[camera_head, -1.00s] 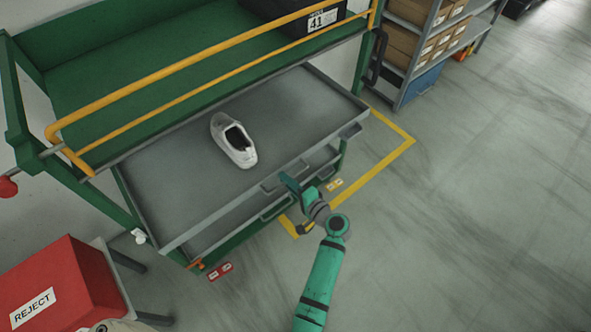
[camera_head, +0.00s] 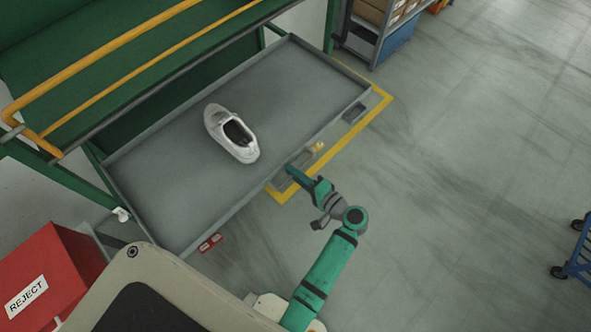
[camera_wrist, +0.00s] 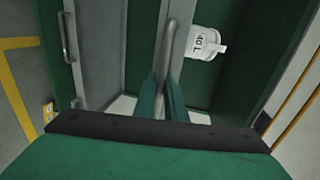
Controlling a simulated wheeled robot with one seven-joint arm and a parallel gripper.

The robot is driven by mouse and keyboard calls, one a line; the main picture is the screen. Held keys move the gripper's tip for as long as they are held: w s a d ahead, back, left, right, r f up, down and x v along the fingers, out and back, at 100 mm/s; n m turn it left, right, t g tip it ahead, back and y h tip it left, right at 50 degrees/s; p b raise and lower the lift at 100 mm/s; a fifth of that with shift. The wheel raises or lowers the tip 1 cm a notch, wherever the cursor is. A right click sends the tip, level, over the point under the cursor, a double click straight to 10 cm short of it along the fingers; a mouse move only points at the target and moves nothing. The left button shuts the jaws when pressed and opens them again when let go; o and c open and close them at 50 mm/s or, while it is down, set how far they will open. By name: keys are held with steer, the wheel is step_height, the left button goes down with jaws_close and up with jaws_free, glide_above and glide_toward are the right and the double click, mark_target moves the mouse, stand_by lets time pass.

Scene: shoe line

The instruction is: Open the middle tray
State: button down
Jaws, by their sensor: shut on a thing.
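The grey tray (camera_head: 290,95) under the green top deck is pulled out toward me in the head view. A white shoe (camera_head: 232,133) lies on it. My gripper (camera_head: 292,173) is at the middle of the tray's front edge. In the wrist view its green fingers (camera_wrist: 163,100) are shut around a grey handle bar (camera_wrist: 170,40); the fingertips' contact is partly hidden. Another handle (camera_wrist: 66,38) shows on a grey front at the left of the wrist view. The lower tray is mostly hidden beneath the pulled-out one in the head view.
A red REJECT bin (camera_head: 45,275) stands at the lower left. Yellow rails (camera_head: 120,50) border the top deck. A shelf with boxes (camera_head: 385,25) is at the back right. A blue cart (camera_head: 578,255) is at the right edge. The floor on the right is clear.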

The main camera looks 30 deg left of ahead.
steer(key=shift+s+a, duration=0.1)
steer(key=c, duration=2.1)
jaws_free()
steer(key=shift+d, duration=0.25)
steer(key=v, duration=1)
steer(key=shift+d, duration=0.25)
steer(key=shift+s+f, duration=0.1)
